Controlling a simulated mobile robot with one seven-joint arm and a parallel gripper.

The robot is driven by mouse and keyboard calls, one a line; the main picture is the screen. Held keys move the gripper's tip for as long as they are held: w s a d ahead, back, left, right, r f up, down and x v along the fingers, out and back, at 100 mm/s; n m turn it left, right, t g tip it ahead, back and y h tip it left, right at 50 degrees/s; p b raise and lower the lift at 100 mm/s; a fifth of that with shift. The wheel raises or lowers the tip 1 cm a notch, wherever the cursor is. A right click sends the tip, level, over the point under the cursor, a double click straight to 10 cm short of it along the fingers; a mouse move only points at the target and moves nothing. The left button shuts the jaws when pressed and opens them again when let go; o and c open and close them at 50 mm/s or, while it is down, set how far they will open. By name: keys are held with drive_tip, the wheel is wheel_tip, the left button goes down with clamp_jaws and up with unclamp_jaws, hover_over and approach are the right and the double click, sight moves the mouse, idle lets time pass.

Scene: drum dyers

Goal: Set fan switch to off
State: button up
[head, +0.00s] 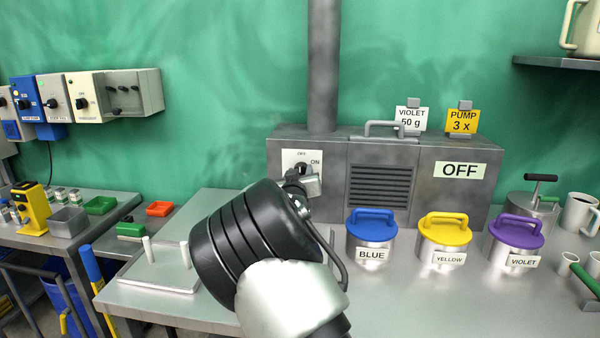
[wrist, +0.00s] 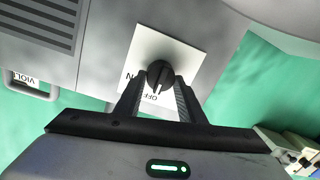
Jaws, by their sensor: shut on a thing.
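The fan switch is a dark rotary knob (wrist: 158,75) on a white plate (head: 290,158) at the left of a grey metal housing. The plate carries the words OFF and ON; in the wrist view they are partly covered. My gripper (head: 303,178) reaches the plate from the front, and in the wrist view its two fingers (wrist: 160,88) close on both sides of the knob. In the head view my arm and fingers hide most of the knob. Which word the knob points at cannot be told clearly. A sign on the housing reads OFF (head: 463,170).
The housing (head: 430,185) has a vent grille (head: 380,186) and a top handle. Blue (head: 370,235), yellow (head: 442,240) and violet (head: 515,240) lidded pots stand in front to the right. A pegged plate (head: 160,275) lies at left. Wall control boxes (head: 130,92) hang far left.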

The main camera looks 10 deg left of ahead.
drive_tip(key=o, duration=1)
drive_tip(key=shift+o, duration=0.2)
drive_tip(key=shift+s, duration=0.1)
drive_tip(key=s+r+p, duration=0.1)
drive_tip(key=s, duration=1.6)
drive_tip(key=shift+s+p, duration=0.15)
drive_tip(key=shift+p, duration=0.15)
